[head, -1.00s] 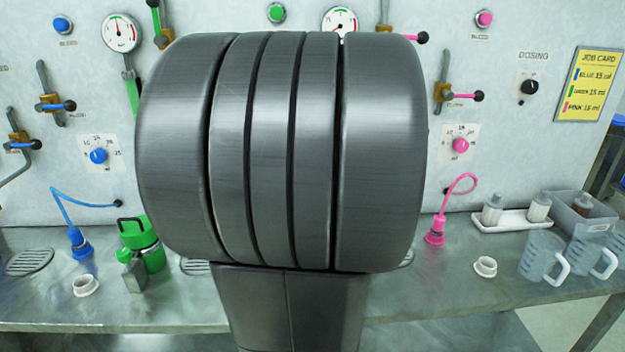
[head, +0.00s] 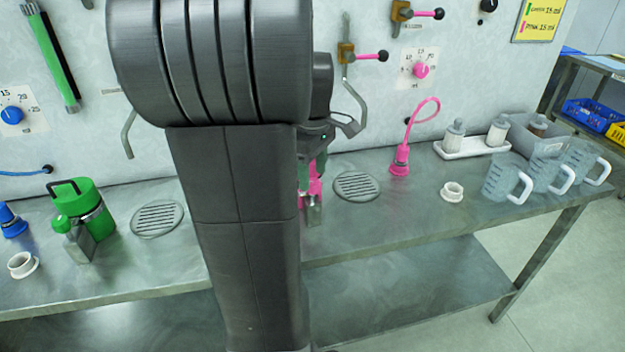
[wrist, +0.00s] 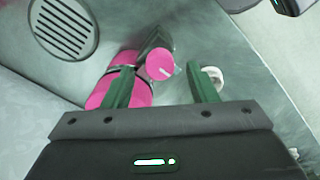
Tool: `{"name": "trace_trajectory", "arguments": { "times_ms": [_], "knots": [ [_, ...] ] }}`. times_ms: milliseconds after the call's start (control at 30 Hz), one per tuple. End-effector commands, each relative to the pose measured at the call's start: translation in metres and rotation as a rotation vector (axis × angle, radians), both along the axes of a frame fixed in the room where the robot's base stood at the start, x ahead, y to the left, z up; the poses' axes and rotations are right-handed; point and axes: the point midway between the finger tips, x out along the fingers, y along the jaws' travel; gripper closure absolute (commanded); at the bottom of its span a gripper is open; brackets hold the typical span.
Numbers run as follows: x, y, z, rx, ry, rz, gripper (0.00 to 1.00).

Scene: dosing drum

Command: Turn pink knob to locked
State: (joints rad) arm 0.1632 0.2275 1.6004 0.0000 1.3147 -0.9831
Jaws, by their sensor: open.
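In the wrist view a pink drum (wrist: 122,88) lies across the left side, with a dark metal block at its right. A round pink knob (wrist: 159,66) with a pale pointer mark faces the camera from that block. My gripper (wrist: 162,78) is open, its green fingers on either side of the knob in the picture. I cannot tell whether they touch it. In the head view the pink drum (head: 316,190) is mostly hidden behind my arm and gripper (head: 312,172). No locked marking is readable. A pink wall dial (head: 421,70) shows at the upper right.
A green drum (head: 97,218) stands left on the steel bench (head: 400,215). A pink hose fitting (head: 400,160), white ring (head: 452,192) and clear jugs (head: 508,180) are to the right. A drain grate (head: 357,186) lies near the pink drum.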

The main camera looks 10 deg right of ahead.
Motion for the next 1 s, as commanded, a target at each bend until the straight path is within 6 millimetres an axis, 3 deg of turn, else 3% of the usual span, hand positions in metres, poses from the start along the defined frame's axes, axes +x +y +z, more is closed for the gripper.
{"name": "trace_trajectory", "arguments": {
  "times_ms": [200, 500, 533, 767, 1000],
  "knots": [
    [0.000, 0.000, -0.020, 0.000, 0.000, 0.000, 0.48],
    [0.000, 0.000, -0.023, 0.000, -0.001, 0.000, 0.48],
    [0.000, 0.000, -0.023, 0.000, -0.001, 0.000, 0.50],
    [0.000, 0.000, -0.022, 0.000, -0.001, 0.000, 0.92],
    [0.000, 0.000, -0.022, 0.000, -0.001, -0.018, 0.92]
  ]
}}
